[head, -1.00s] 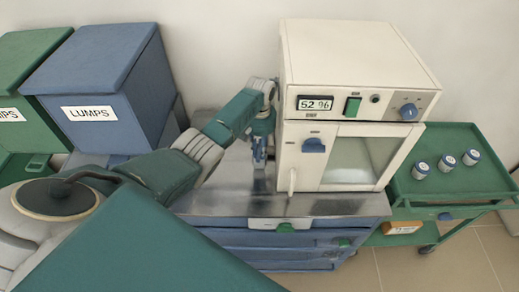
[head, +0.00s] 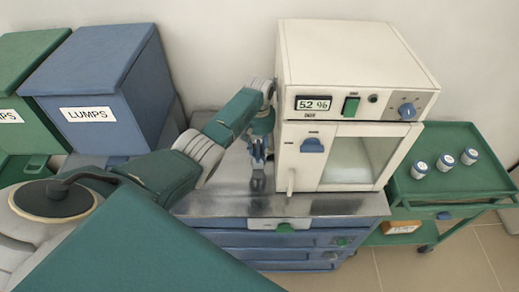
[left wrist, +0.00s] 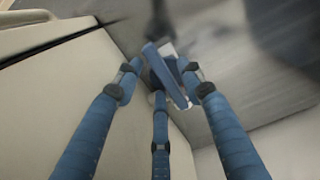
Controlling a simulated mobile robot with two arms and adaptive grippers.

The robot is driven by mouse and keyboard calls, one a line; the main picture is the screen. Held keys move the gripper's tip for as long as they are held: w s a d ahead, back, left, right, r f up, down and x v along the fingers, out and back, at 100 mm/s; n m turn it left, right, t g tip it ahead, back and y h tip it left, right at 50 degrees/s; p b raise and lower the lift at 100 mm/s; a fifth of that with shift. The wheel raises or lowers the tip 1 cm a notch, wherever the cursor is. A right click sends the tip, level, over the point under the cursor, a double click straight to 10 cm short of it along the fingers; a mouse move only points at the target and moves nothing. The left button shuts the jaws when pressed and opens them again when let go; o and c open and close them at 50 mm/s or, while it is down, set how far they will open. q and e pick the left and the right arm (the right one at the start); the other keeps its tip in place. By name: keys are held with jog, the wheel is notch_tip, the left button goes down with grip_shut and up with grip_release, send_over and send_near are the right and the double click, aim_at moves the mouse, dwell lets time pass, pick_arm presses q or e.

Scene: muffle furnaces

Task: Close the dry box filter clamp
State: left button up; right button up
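My left gripper (head: 258,155) is close beside the box's left side, pointing down. In the left wrist view my left gripper (left wrist: 162,70) has its blue fingers spread apart. A blue lever with a pale bracket, seemingly the filter clamp (left wrist: 168,76), shows between and just beyond the fingertips. It stands out at an angle beside the box wall. I cannot tell whether a finger touches it. In the head view the clamp cannot be made out clearly. My right gripper is not in view.
The metal bench top (head: 215,203) is clear left of the box. A blue LUMPS bin (head: 95,75) and a green bin (head: 25,85) stand at the left. A green cart (head: 470,190) with several small jars stands close to the right.

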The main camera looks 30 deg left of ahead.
aim_at(259, 152)
pick_arm(q)
jog(key=shift+r, duration=0.1)
notch_tip(259, 152, up, 12)
dwell(0.5)
jog(key=shift+f, duration=0.2)
dwell(0.5)
